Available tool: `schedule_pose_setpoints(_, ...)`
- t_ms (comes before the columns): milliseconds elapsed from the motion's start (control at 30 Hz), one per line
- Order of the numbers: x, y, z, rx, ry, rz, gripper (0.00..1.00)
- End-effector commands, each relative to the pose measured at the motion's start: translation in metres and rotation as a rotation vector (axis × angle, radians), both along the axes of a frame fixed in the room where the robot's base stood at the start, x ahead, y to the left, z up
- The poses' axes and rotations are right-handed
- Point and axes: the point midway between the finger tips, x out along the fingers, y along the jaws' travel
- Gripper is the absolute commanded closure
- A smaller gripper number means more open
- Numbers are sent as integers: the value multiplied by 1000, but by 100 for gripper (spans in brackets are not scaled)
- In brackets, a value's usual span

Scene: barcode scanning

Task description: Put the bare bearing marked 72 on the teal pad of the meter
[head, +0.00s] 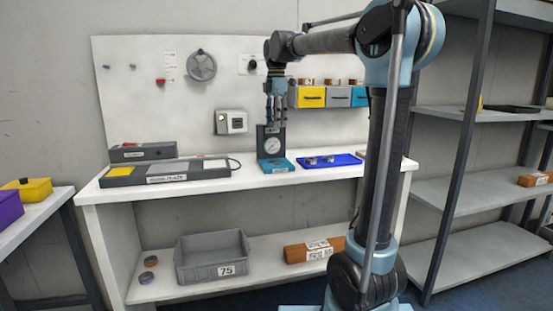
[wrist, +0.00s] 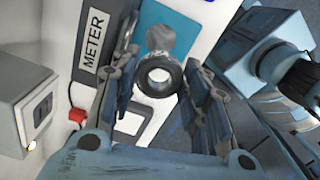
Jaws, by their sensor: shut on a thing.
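My gripper (head: 276,122) points down just above the meter (head: 272,148), at the back of the white bench. In the wrist view my gripper (wrist: 164,82) has its fingers on both sides of a dark ring-shaped bearing (wrist: 160,92) and is shut on it. No mark on the bearing is legible. The meter's teal pad (wrist: 172,14) shows beyond the bearing, with a grey rounded part (wrist: 168,40) between them in the picture. A METER label (wrist: 92,40) is left of the pad. In the head view the bearing cannot be made out.
A blue tray (head: 345,162) with small metal parts lies right of the meter. A long grey device (head: 165,172) with a yellow square stands to the left. Yellow, grey and blue bins (head: 311,97) hang behind. A grey crate (head: 212,259) sits on the lower shelf.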

Motion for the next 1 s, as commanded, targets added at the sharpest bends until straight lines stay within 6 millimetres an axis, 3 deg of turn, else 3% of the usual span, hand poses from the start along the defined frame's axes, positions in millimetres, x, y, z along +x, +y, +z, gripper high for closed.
schedule_pose_setpoints(200, 0, 0, -49, 0, 0, -1, 86)
schedule_pose_setpoints(400, 0, 0, -85, 0, 0, -2, 86)
schedule_pose_setpoints(733, 1, -1, -107, 0, 0, -2, 86)
schedule_pose_setpoints(1000, 1, -2, -140, 0, 0, -3, 86)
